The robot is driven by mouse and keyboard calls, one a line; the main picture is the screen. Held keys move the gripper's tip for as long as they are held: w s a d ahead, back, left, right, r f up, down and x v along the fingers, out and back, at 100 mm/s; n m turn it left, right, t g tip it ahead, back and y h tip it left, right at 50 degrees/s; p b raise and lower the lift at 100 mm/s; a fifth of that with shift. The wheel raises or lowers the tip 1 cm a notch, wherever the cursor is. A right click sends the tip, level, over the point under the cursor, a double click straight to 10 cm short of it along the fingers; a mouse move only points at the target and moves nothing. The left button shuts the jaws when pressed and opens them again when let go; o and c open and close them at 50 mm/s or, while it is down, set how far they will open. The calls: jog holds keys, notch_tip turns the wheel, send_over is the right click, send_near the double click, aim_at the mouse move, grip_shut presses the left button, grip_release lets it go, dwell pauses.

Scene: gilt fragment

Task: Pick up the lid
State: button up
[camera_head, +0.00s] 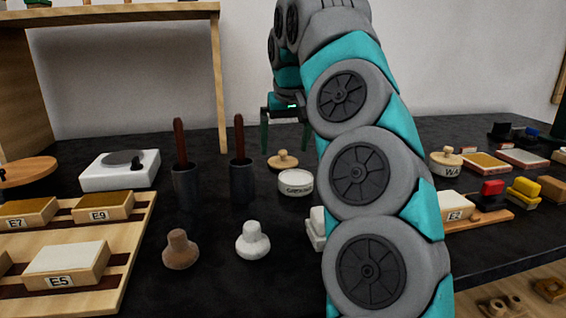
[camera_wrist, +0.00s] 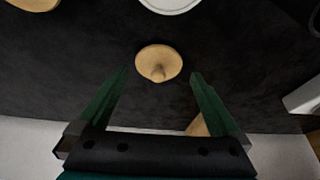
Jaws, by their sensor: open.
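The lid (camera_head: 283,161) is a light wooden disc with a small knob, lying on the dark tabletop behind a white labelled pot (camera_head: 296,184). In the wrist view the lid (camera_wrist: 158,62) lies with its knob facing me, between and just beyond the fingertips. My gripper (camera_head: 285,147) is open and empty, pointing down above the lid. Its two green fingers also show in the wrist view (camera_wrist: 160,76), spread either side of the lid and apart from it. Part of the pot's white rim (camera_wrist: 172,6) shows at the top of the wrist view.
Two dark cups (camera_head: 187,186) (camera_head: 242,183) with brown-handled tools stand left of the pot. A brown knob-shaped piece (camera_head: 180,250) and a white one (camera_head: 252,241) stand in front. A lidded pot (camera_head: 445,166) stands right. A wooden rack (camera_head: 140,235) lies left.

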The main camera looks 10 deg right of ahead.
aim_at(284, 153)
jog(key=shift+w+x, duration=0.25)
jog(key=shift+x, duration=1.7)
jog(key=shift+r, duration=0.1)
jog(key=c, duration=1)
jog(key=shift+c, duration=0.2)
jog(key=shift+d+r, duration=0.1)
jog(key=shift+r, duration=0.05)
